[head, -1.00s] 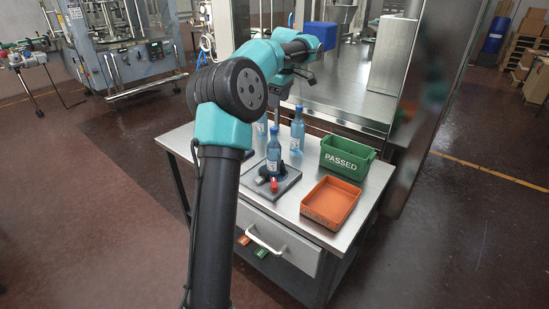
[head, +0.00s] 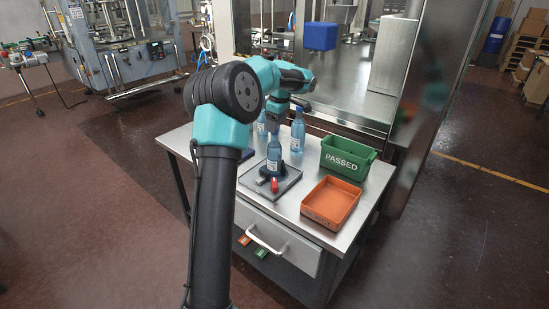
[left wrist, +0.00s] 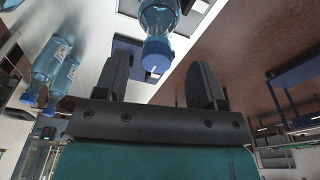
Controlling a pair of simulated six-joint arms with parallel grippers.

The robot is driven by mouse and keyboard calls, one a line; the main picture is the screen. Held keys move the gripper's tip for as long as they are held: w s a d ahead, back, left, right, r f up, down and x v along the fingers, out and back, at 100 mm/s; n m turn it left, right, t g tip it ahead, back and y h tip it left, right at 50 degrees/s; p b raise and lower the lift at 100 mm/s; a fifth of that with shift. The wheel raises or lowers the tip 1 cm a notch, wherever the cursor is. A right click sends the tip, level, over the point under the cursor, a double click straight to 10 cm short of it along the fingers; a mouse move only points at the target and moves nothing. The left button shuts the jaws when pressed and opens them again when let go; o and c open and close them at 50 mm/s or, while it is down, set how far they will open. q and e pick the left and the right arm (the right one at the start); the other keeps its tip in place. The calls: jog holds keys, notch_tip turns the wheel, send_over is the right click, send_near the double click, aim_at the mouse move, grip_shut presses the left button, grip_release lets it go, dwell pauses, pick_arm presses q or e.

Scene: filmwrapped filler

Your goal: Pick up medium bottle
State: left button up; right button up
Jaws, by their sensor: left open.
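Several blue-capped, clear blue bottles stand on the steel table. One bottle (head: 274,153) stands on a dark square tray, a second bottle (head: 298,131) stands behind it to the right, and a third bottle (head: 261,126) is partly hidden beside my arm. Which is the medium one is hard to tell. Two labelled bottles (left wrist: 48,62) (left wrist: 62,80) show at the left there.
The dark tray (head: 289,184) also carries small red and white items. A green "PASSED" bin (head: 347,158) and an orange bin (head: 331,203) stand on the right of the steel table (head: 221,180). Machinery stands close behind the table.

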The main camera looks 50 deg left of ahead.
pick_arm(q)
send_over(275, 152)
jog(key=w+a, duration=0.2)
jog(key=shift+s+a+f, duration=0.1)
jog(key=shift+a+f, duration=0.05)
jog(key=shift+f, duration=2.4)
jog(key=shift+c, duration=0.3)
grip_shut()
